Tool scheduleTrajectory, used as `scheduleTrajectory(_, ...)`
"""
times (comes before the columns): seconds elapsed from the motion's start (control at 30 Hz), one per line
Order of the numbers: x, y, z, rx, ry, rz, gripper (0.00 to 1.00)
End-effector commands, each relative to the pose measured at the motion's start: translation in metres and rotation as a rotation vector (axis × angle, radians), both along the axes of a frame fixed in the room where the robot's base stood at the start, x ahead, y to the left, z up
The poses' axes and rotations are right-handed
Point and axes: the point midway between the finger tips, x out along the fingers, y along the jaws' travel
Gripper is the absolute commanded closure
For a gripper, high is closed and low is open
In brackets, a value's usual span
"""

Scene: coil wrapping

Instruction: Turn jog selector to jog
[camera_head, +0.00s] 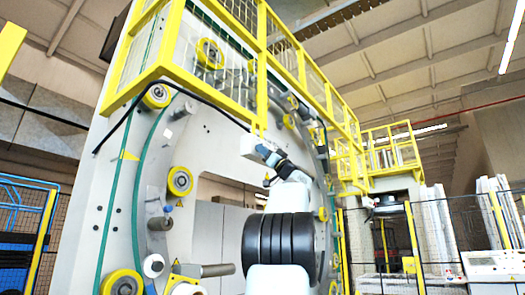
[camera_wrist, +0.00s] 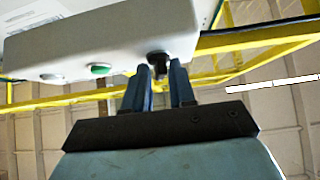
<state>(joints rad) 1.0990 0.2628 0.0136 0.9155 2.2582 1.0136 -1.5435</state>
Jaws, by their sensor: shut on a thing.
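The jog selector (camera_wrist: 157,60) is a small black knob on the underside face of a white control box (camera_wrist: 90,38) in the wrist view. My gripper (camera_wrist: 159,70) has its two blue-grey fingers on either side of the knob and is shut on it. The fingertips hide part of the knob, and its pointer direction cannot be read. In the head view the control box (camera_head: 249,146) hangs beside the yellow railing, with my gripper (camera_head: 262,152) up against it. The selector is too small to make out there.
A green button (camera_wrist: 100,70) and a pale button (camera_wrist: 52,77) sit left of the selector on the same box. The yellow railing (camera_head: 215,75) runs close by the box.

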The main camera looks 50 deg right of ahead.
Motion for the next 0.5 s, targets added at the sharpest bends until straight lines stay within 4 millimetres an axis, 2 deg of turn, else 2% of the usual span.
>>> scheduleTrajectory(0.03, -0.0012, 0.0047, 0.0068, 0.001, -0.009, 0.003, 1.0)
scheduleTrajectory(0.27, -0.0009, 0.0051, 0.0076, 0.08, -0.003, 0.004, 1.0)
scheduleTrajectory(0.5, -0.0004, 0.0084, 0.0082, 0.261, 0.012, 0.005, 1.0)
